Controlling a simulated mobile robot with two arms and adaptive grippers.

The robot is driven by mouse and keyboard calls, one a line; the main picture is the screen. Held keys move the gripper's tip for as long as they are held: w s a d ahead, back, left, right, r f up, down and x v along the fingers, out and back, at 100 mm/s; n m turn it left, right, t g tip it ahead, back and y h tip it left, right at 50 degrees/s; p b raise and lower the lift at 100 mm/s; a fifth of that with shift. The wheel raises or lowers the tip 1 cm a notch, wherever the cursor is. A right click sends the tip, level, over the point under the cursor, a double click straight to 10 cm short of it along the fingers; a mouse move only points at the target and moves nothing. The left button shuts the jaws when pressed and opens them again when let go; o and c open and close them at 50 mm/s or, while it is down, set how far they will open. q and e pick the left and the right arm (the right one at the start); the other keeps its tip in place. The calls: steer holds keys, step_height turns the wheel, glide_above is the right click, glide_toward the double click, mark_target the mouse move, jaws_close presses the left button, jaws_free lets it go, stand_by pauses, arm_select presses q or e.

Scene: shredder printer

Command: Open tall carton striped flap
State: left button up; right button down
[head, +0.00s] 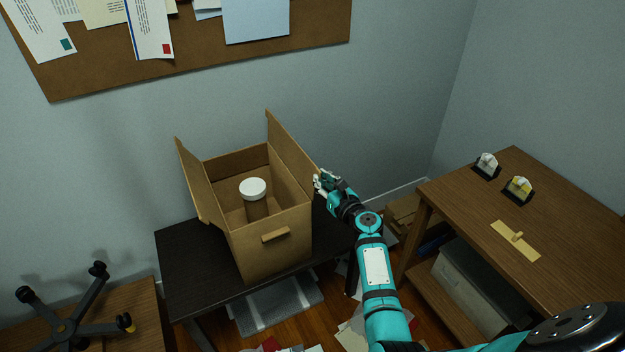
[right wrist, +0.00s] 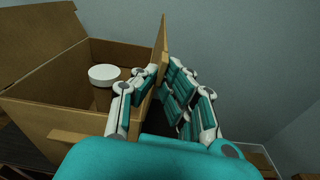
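A tall brown carton (head: 262,242) stands with its top open; it also shows in the right wrist view (right wrist: 30,108). Its right flap (head: 291,150) stands up, leaning outward a little; this flap is nearly edge-on in the right wrist view (right wrist: 161,48). The left flap (head: 190,180) is raised and tilted outward. I see no clear stripes on either flap. My right gripper (head: 320,183) is at the right flap's near lower edge. In the right wrist view its fingers (right wrist: 156,72) close in from both sides of that edge. My left gripper is not in view.
A white-lidded jar (head: 256,200) stands inside the carton. The carton rests on a dark table (head: 190,262), close to the wall. A wooden desk (head: 575,215) with small switches stands at right. An upturned wheeled base (head: 68,325) is at lower left.

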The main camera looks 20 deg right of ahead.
steer(key=shift+w+d+f+m+y+p, duration=0.15)
steer(key=shift+d+f+m+p, duration=0.2)
steer(key=shift+d+m, duration=0.75)
steer(key=shift+s+d+f+m+y+p, duration=0.15)
steer(key=shift+d+f+m, duration=0.3)
steer(key=shift+d+m, duration=0.6)
steer(key=shift+a, duration=0.1)
steer(key=c, duration=1.5)
jaws_free()
steer(key=shift+w, duration=0.1)
steer(key=s+d, duration=0.1)
steer(key=s, duration=1.1)
steer(key=shift+r, duration=0.4)
